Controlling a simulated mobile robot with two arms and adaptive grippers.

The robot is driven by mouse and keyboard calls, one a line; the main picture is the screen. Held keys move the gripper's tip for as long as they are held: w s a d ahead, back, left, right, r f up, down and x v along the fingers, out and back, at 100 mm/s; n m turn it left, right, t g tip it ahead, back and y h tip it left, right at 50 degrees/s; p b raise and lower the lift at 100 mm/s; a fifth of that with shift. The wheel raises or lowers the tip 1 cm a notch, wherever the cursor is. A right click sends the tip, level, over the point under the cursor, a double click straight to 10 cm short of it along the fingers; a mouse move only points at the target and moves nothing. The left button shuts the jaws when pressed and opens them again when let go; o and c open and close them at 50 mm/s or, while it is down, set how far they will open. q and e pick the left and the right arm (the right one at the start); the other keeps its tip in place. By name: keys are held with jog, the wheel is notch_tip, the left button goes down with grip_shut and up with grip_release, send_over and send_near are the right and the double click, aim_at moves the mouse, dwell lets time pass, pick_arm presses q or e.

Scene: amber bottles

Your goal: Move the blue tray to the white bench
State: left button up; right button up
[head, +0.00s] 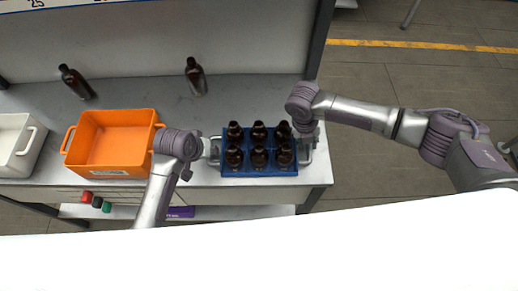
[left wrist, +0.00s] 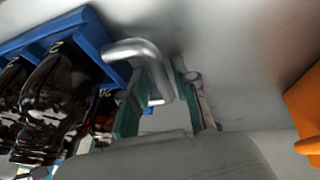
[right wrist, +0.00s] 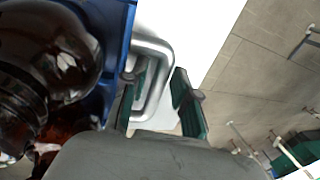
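The blue tray (head: 258,171) stands on the light bench (head: 200,110) and holds several dark amber bottles (head: 259,157). It has a metal handle at each end. My left gripper (head: 208,150) is at the left handle. In the left wrist view its fingers (left wrist: 160,95) are apart, on either side of the bar of that handle (left wrist: 135,50). My right gripper (head: 305,135) is at the right handle. In the right wrist view its fingers (right wrist: 160,100) are apart, with the outer bar of that handle (right wrist: 163,60) between them. Neither gripper visibly clamps its handle.
An orange bin (head: 115,150) stands left of my left gripper, with a white bin (head: 18,145) beyond it. Two loose amber bottles (head: 76,82) (head: 195,76) stand at the back of the bench. A plain white surface (head: 260,250) fills the foreground. Open floor lies right.

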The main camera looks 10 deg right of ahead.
pick_arm(q)
grip_shut()
pick_arm(e)
grip_shut()
pick_arm(q)
jog(key=shift+w+r, duration=0.1)
jog(key=shift+r, duration=0.1)
pick_arm(e)
jog(key=shift+w+r, duration=0.1)
jog(key=shift+r, duration=0.05)
